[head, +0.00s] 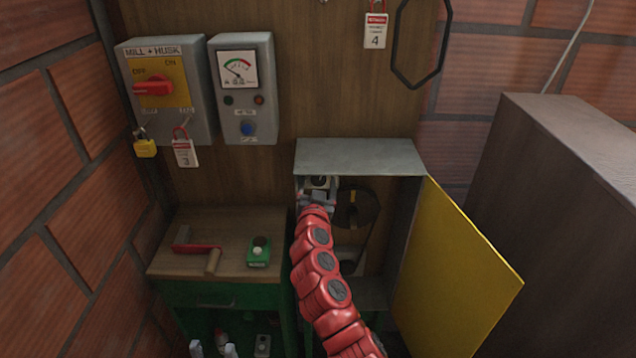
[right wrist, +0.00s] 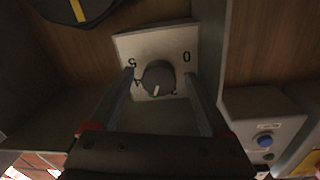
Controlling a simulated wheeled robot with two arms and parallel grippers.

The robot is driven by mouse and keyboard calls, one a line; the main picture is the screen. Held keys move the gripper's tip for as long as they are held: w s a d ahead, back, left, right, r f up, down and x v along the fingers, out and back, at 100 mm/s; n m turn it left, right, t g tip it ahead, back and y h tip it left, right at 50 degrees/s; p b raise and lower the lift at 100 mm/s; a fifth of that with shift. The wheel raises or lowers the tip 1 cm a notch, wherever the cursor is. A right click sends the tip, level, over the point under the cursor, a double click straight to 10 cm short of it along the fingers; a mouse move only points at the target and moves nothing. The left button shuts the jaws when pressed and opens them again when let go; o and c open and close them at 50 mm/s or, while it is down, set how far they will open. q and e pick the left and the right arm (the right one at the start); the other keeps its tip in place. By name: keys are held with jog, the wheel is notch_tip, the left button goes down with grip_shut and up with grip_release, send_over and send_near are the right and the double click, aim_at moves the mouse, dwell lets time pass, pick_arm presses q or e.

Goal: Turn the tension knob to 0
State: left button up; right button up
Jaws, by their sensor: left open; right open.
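The tension knob (right wrist: 158,78) is a dark round knob with a short white line on a pale plate (right wrist: 180,40). In the right wrist view the plate's 0 is at the upper right, 5 at the upper left, and the white line points down. My right gripper (right wrist: 159,74) is open, with one finger on each side of the knob and visible gaps. In the head view, my right gripper (head: 317,198) reaches into the open grey cabinet (head: 360,157), partly covering the plate.
The yellow cabinet door (head: 450,270) stands open to the right. A dark pulley (head: 368,208) is inside the cabinet. A wooden-topped bench (head: 225,225) holds a red-handled crank (head: 197,249) and green button box (head: 259,252). Switch boxes (head: 243,110) hang on the wall.

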grip_shut()
dwell(0.3)
jog(key=shift+f, duration=0.1)
